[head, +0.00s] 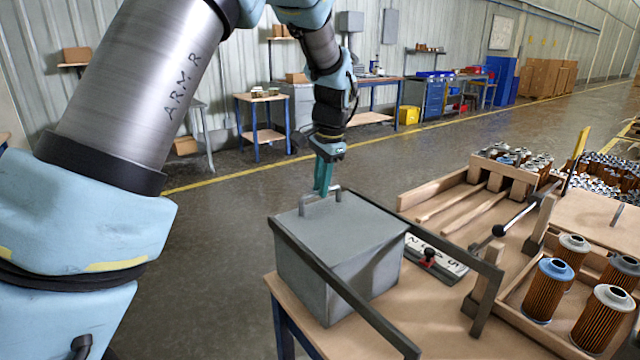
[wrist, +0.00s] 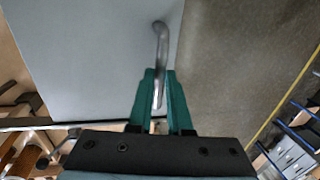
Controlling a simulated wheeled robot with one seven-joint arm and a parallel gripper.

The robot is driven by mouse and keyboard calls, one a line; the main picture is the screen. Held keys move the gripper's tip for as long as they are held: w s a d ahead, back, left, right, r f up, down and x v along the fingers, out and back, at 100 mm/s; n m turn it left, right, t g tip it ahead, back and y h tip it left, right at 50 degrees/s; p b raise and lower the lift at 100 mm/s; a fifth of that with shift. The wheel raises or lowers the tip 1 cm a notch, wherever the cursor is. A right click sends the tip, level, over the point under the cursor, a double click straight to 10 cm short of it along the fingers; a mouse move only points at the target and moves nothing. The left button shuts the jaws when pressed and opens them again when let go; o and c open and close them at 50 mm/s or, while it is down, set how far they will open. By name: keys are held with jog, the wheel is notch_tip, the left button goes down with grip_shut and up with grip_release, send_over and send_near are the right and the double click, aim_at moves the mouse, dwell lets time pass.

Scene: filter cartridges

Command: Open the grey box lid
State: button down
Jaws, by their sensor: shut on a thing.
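The grey box (head: 345,268) stands on the near left end of the wooden workbench. Its flat lid (head: 350,225) lies on top and looks closed. A bent metal handle (head: 306,205) rises from the lid near its far left edge. My gripper (head: 324,188) reaches down from above with its green fingers at the handle. In the wrist view, the fingers of my gripper (wrist: 160,95) are on both sides of the handle (wrist: 161,40), shut on it. The lid (wrist: 90,60) fills the left of that view. The handle's gripped part is partly hidden between the fingers.
A dark metal bar frame (head: 345,290) runs across the box's front. Open floor (head: 225,230) lies left of the box.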

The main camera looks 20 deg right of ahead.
jog(key=s+d, duration=0.1)
jog(key=s, duration=0.4)
jog(key=s+d, duration=0.1)
jog(key=s, duration=0.4)
jog(key=s+d, duration=0.1)
jog(key=s, duration=0.4)
jog(key=shift+s+d, duration=0.1)
jog(key=shift+s, duration=0.3)
jog(key=c, duration=0.8)
grip_release()
jog(key=shift+c, duration=0.2)
notch_tip(320, 180, up, 11)
jog(key=s+b, duration=0.1)
jog(key=s, duration=0.1)
jog(key=shift+d+f, duration=0.15)
jog(key=shift+f, duration=0.05)
